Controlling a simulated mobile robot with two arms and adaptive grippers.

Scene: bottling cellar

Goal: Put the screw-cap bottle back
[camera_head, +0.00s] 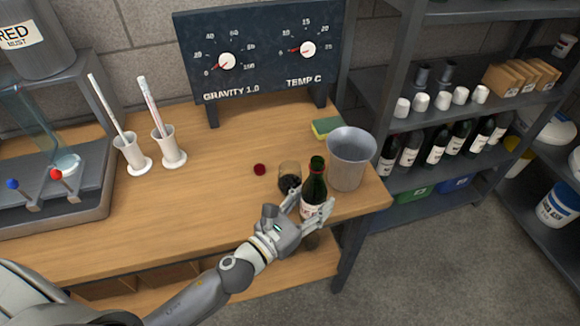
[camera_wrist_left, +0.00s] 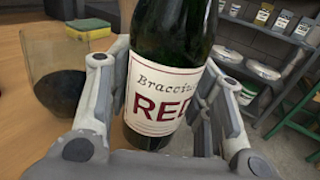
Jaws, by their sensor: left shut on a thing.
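The green glass bottle (camera_head: 315,187) has a white label and stands upright near the right front edge of the wooden bench. My left gripper (camera_head: 311,204) is shut on the bottle around its label. In the left wrist view the bottle (camera_wrist_left: 168,100) fills the space between the fingers, and its label reads "RED". I cannot tell whether the bottle's base touches the bench. A small dark red round thing (camera_head: 260,169) lies on the bench to the left; I cannot tell whether it is a cap. My right gripper is not in view.
A glass with dark contents (camera_head: 289,178) stands just left of the bottle. A grey metal bucket (camera_head: 351,158) stands close behind right, with a yellow-green sponge (camera_head: 325,127) behind. Several similar bottles stand on the shelf (camera_head: 400,182) at right.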

